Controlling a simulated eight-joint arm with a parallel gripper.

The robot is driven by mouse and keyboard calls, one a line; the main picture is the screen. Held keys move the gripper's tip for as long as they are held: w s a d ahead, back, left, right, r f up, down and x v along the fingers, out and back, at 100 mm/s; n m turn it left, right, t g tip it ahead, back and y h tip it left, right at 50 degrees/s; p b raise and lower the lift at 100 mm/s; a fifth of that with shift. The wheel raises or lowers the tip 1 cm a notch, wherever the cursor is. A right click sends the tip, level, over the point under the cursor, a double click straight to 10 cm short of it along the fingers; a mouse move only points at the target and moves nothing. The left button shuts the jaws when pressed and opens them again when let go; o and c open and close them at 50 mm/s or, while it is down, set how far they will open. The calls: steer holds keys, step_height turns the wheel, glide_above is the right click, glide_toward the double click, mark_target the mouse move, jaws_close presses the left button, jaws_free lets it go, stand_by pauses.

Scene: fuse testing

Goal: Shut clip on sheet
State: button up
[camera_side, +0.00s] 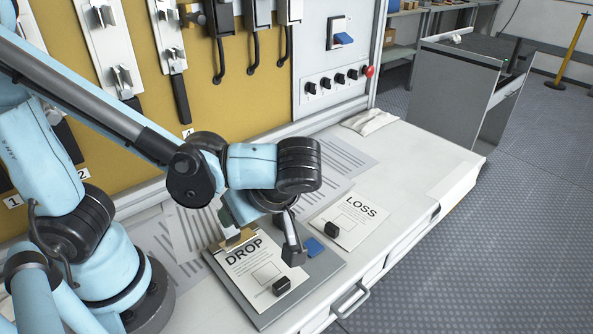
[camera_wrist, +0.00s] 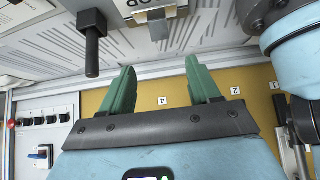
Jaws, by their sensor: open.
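The sheet headed DROP (camera_side: 248,262) lies on a grey clipboard (camera_side: 323,266) on the bench. The clip (camera_side: 233,241), with a tan plate, is at the sheet's top edge; it also shows at the top of the wrist view (camera_wrist: 157,17). I cannot tell whether its jaw is raised or pressing on the paper. My gripper (camera_side: 236,212) is just above and behind the clip, partly hidden by my wrist. In the wrist view its green fingers (camera_wrist: 160,66) are apart and empty, pointing toward the clip, with a gap between fingertips and clip.
A dark stamp with an upright handle (camera_side: 293,245) stands right of the sheet, near a blue pad (camera_side: 315,246). A small black block (camera_side: 281,285) sits on the sheet. A LOSS sheet (camera_side: 358,216) lies to the right.

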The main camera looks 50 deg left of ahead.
steer(key=shift+d+r, duration=0.1)
steer(key=shift+r, duration=0.05)
step_height(320, 180, up, 2)
steer(key=h, duration=0.8)
glide_above(234, 231)
steer(key=a, duration=0.2)
steer(key=shift+s+d+f, duration=0.1)
steer(key=shift+f, duration=2.85)
steer(key=shift+s+f, duration=0.1)
steer(key=shift+f, duration=2.85)
